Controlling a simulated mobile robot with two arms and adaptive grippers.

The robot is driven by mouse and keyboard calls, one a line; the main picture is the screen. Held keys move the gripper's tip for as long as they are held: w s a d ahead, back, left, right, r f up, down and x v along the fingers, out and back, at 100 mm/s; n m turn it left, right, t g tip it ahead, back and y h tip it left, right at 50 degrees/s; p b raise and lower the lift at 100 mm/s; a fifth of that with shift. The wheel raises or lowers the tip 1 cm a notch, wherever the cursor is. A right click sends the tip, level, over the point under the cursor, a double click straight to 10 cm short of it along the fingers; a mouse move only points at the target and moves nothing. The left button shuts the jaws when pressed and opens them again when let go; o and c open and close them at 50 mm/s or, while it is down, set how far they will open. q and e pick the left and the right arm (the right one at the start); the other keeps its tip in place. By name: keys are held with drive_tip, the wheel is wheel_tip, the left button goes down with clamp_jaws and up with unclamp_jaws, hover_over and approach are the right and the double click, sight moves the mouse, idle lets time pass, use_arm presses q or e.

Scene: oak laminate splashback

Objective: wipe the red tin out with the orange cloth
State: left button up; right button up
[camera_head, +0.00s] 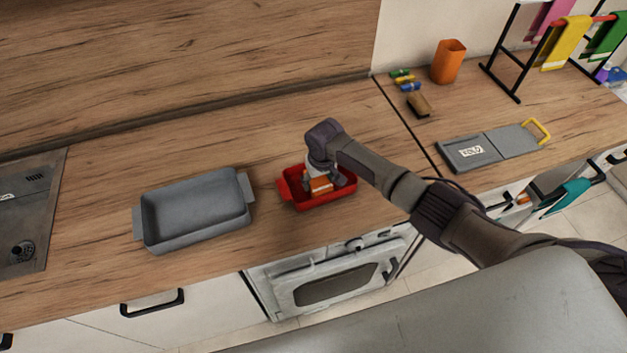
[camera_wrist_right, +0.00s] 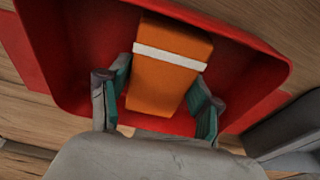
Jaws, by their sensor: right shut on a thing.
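The red tin (camera_head: 318,199) stands on the wooden worktop, with a handle at its left end. My right gripper (camera_head: 321,182) reaches down into it from above. It is shut on the orange cloth (camera_head: 320,185), a folded block with a white band. In the right wrist view the cloth (camera_wrist_right: 168,75) sits between the two fingertips of my right gripper (camera_wrist_right: 160,88), with the red tin (camera_wrist_right: 85,50) around it. I cannot tell whether the cloth touches the tin's floor. My left gripper is not in view.
A grey baking tin (camera_head: 197,207) stands to the left, apart from the red tin. A sink (camera_head: 28,215) lies at far left. At right are an orange cup (camera_head: 448,62), a brush (camera_head: 418,104), a grey lidded box (camera_head: 492,146) and a cloth rack (camera_head: 512,65). The worktop behind the tins is clear.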

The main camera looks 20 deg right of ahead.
drive_tip(key=shift+s+d+f, duration=0.1)
drive_tip(key=shift+d+f, duration=0.05)
drive_tip(key=shift+d, duration=0.15)
wheel_tip(320, 180, up, 2)
drive_tip(key=shift+r, duration=3.6)
